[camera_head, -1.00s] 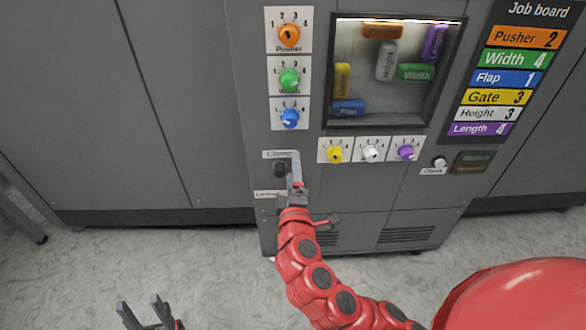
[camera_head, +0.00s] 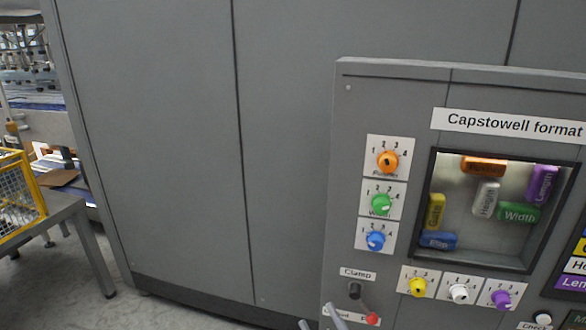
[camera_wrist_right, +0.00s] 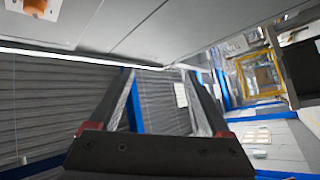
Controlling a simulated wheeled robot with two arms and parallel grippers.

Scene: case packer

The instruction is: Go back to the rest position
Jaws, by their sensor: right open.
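My right gripper (camera_head: 320,317) shows only as grey fingertips at the bottom edge of the head view, just below the clamp (camera_head: 355,290). In the right wrist view its two fingers (camera_wrist_right: 160,72) stand apart with nothing between them. The clamp has a dark pivot and a lever ending in a red knob (camera_head: 372,318), pointing down to the right. The fingertips look apart from the knob. My left gripper is not in view.
The grey machine panel (camera_head: 390,100) carries orange, green, blue, yellow, white and purple dials beside a window (camera_head: 460,205) with coloured blocks. Grey cabinet doors (camera_head: 160,130) fill the middle. A yellow wire basket (camera_head: 20,195) sits on a table at the left.

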